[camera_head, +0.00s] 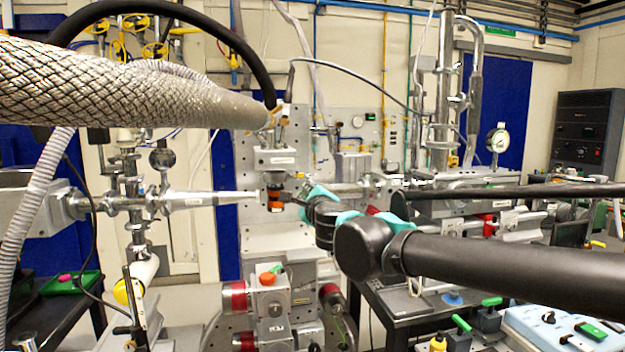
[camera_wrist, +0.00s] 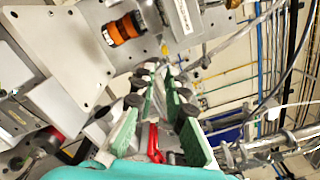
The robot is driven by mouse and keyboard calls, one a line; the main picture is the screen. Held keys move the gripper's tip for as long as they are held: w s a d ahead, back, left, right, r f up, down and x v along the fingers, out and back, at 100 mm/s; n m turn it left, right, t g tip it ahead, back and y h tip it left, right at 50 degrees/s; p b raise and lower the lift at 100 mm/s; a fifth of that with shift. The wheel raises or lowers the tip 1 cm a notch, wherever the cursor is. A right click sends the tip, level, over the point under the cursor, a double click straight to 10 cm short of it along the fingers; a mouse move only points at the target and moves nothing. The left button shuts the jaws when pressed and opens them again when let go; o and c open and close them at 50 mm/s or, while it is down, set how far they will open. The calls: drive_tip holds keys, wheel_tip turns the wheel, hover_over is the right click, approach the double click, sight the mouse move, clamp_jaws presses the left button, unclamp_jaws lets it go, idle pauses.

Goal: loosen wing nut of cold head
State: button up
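A grey metal block with a label (camera_head: 277,158), which may be part of the cold head, stands in mid-picture; a labelled block (camera_wrist: 184,18) also shows at the top of the wrist view. An orange-and-black cylinder (camera_head: 274,190) sits below it; a similar one (camera_wrist: 123,28) shows in the wrist view. I cannot make out the wing nut for certain. My gripper (camera_head: 287,197) is beside the cylinder, at its right in the head view. In the wrist view my gripper (camera_wrist: 160,84) has its green-padded fingers apart, with nothing clearly held between them.
A thick braided hose (camera_head: 120,90) crosses the upper left. A steel pipe (camera_head: 215,199) runs in from the left. A pressure gauge (camera_head: 497,140) stands at the right. Red-ended hardware (camera_head: 234,297) sits below. Thin cables and blue pipes pass behind my gripper.

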approach(294, 176)
drive_tip(key=x, duration=0.8)
drive_tip(key=shift+d+f+m, duration=0.15)
drive_tip(key=shift+f+m, duration=0.15)
clamp_jaws()
